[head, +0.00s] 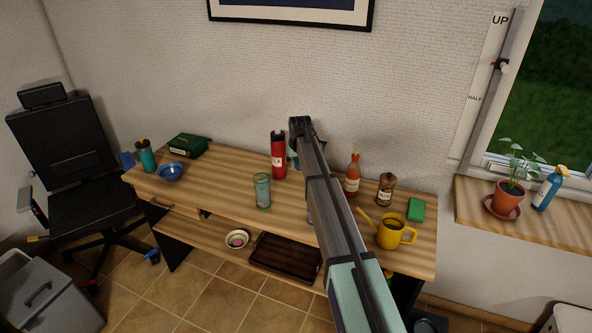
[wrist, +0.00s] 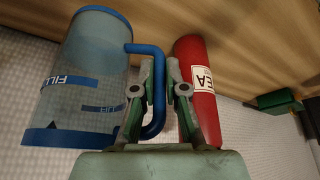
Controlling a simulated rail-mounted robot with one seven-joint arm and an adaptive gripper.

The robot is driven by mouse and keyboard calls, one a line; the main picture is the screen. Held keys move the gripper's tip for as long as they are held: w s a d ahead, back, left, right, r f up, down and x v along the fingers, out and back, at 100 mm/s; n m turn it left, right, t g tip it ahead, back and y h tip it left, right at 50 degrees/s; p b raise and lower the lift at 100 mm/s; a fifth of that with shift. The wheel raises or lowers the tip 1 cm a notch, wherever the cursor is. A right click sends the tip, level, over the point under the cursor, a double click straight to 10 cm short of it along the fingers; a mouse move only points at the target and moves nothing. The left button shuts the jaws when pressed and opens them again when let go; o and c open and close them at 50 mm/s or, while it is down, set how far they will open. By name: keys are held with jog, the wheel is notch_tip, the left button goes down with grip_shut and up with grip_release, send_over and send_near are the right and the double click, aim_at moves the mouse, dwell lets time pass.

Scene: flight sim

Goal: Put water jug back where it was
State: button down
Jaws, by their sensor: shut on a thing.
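In the head view my arm hides nearly all of the jug; only bits of blue show beside the arm, behind the desk's middle. I cannot tell whether the jug rests on the desk (head: 225,196) or hangs just above it.
A red flask (head: 278,158) stands close to my gripper, also in the wrist view (wrist: 200,100).

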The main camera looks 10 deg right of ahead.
aim_at(296, 169)
jog(key=shift+f+p, duration=0.45)
jog(key=shift+f, duration=1.55)
jog(key=shift+f, duration=0.2)
jog(key=c, duration=1.2)
grip_release()
jog(key=shift+r, duration=0.1)
jog(key=b+v, duration=0.2)
jog(key=v, duration=1)
jog(key=shift+r, duration=0.15)
